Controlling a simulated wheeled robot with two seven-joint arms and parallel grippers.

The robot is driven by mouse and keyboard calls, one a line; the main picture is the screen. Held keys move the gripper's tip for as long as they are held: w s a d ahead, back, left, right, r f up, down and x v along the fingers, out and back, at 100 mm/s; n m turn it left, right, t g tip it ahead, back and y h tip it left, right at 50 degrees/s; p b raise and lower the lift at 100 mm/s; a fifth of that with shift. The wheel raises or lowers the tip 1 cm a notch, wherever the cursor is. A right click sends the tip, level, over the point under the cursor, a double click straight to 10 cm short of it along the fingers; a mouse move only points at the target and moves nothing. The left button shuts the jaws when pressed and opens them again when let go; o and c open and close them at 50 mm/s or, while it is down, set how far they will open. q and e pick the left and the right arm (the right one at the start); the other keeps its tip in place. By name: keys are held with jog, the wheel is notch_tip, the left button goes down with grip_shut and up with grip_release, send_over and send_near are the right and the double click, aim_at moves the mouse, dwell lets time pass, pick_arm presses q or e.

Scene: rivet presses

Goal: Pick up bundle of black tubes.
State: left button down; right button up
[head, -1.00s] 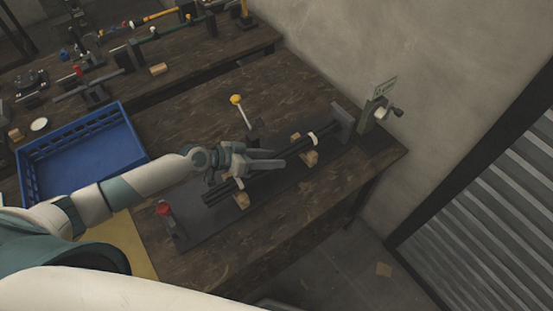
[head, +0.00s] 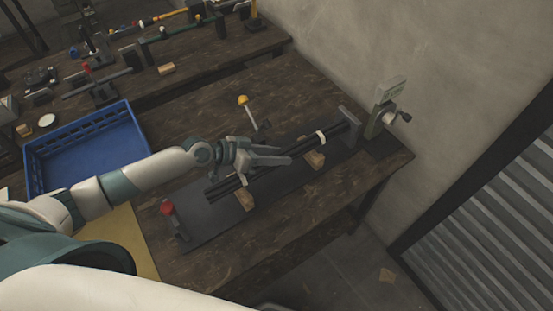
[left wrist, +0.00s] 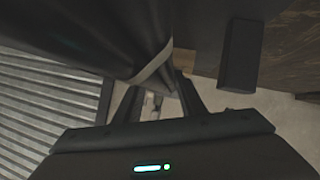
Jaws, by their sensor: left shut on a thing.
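The bundle of black tubes (head: 332,132) lies lengthwise over the dark mat on the workbench, with a white band round it towards its far end. My left gripper (head: 280,155) is shut on the bundle around its middle and hides part of it. The bundle sits at or just above two wooden blocks; a clear gap is hard to make out. In the left wrist view the black tubes (left wrist: 85,35) cross the upper left, with a pale band near the fingers (left wrist: 160,90). My right gripper is not in view.
Wooden blocks (head: 245,201) stand on the mat (head: 205,218). A yellow-knobbed lever (head: 243,100) rises behind the gripper. A grey-green cranked device (head: 378,118) stands at the far end, a red-topped post (head: 168,208) at the near end. A blue crate (head: 33,178) is at left.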

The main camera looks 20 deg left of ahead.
pick_arm(q)
jog(key=shift+w+r, duration=0.1)
jog(key=shift+r, duration=0.45)
jog(key=s+d+b, duration=0.1)
jog(key=s+b, duration=0.2)
jog(key=s, duration=1.5)
jog(key=shift+d, duration=0.4)
